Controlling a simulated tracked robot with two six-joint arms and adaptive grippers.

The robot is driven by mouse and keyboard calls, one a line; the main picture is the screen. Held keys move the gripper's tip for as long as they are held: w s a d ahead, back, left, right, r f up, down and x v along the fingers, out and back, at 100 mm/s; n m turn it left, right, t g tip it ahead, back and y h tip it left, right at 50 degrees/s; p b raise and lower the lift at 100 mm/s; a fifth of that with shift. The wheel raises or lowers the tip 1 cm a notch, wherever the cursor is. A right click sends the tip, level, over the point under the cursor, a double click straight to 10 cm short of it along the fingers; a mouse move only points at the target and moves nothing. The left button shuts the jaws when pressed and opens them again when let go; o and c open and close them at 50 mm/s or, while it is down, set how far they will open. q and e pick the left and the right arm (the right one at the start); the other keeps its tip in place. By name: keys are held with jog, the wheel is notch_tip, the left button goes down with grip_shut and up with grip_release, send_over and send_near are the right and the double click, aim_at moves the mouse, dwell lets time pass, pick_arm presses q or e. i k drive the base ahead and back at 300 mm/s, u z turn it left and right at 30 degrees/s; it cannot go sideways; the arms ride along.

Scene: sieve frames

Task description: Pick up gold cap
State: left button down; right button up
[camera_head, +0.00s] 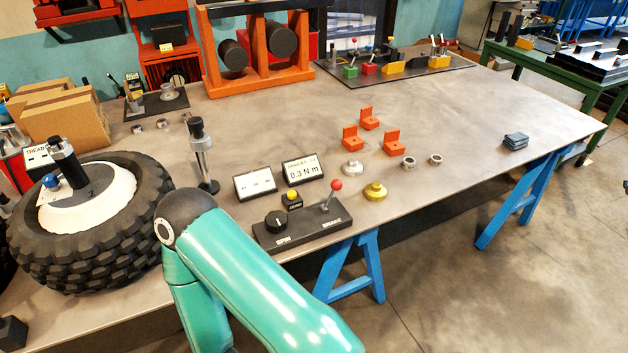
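The gold cap (375,192) sits on the grey workbench (480,130), close to its front edge, just right of a black control box (300,230) with a red-knobbed lever. It stands clear, with nothing touching it. A similar silver cap (352,169) sits just behind it and to the left. One of my teal arms reaches in from the bottom, its dark joint left of the control box, but no fingers show. Neither of my grippers is in view.
Two small displays (303,170) stand to the left. A large tyre (90,240) fills the bench's left end. The bench's right side is mostly clear, with stacked grey-blue pieces (515,141).

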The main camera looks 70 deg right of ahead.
aim_at(375, 191)
jog(key=z, duration=0.65)
jog(key=i, duration=0.1)
jog(key=u, duration=1.15)
jog(key=k, duration=1.65)
jog(key=u, duration=1.05)
jog(key=i, duration=0.1)
jog(key=z, duration=2.75)
jog(key=i, duration=1.1)
jog(key=u, duration=0.05)
